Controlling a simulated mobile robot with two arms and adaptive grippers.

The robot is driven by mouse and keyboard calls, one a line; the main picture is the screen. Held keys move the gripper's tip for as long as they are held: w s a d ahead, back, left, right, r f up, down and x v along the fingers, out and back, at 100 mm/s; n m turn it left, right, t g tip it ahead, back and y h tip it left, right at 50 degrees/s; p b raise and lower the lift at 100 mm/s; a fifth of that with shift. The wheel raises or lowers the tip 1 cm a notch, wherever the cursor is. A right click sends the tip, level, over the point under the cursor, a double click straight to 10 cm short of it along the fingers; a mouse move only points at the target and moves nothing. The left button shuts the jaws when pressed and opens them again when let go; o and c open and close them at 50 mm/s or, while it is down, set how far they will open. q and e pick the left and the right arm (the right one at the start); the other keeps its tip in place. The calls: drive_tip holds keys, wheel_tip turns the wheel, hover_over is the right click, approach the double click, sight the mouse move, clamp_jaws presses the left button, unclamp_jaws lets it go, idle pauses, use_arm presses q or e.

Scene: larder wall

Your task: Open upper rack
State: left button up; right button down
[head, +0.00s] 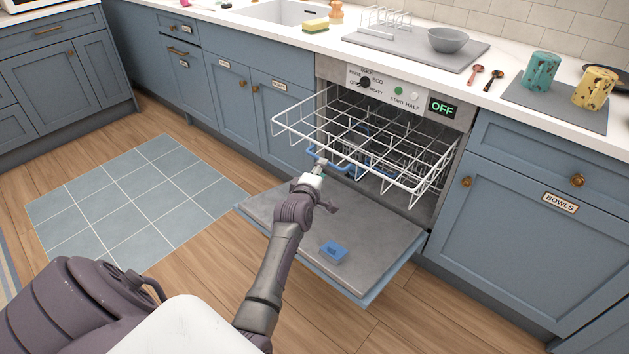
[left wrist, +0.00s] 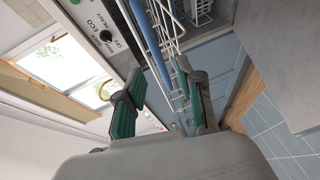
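The upper rack (head: 375,145) is a white wire basket that sticks well out of the dishwasher (head: 437,215), over its lowered door (head: 385,240). A blue handle (head: 340,165) runs along the rack's front; it also shows in the left wrist view (left wrist: 150,42). My left gripper (head: 318,168) is at this handle in the head view. In the left wrist view its green-padded fingers (left wrist: 158,72) are spread, with a wide gap between them. The blue bar lies in or just beyond that gap; contact cannot be told. My right gripper is not in view.
A lower rack (head: 400,165) shows inside the dishwasher. A blue dispenser piece (head: 333,252) is on the door. The counter above holds a drying mat (head: 415,50), a grey bowl (head: 447,39) and two mugs (head: 541,71). Open floor (head: 190,290) lies left of the door.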

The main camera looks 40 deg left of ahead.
use_arm(q)
drive_tip(key=v, duration=0.6)
drive_tip(key=shift+s+d, duration=0.1)
idle(0.3)
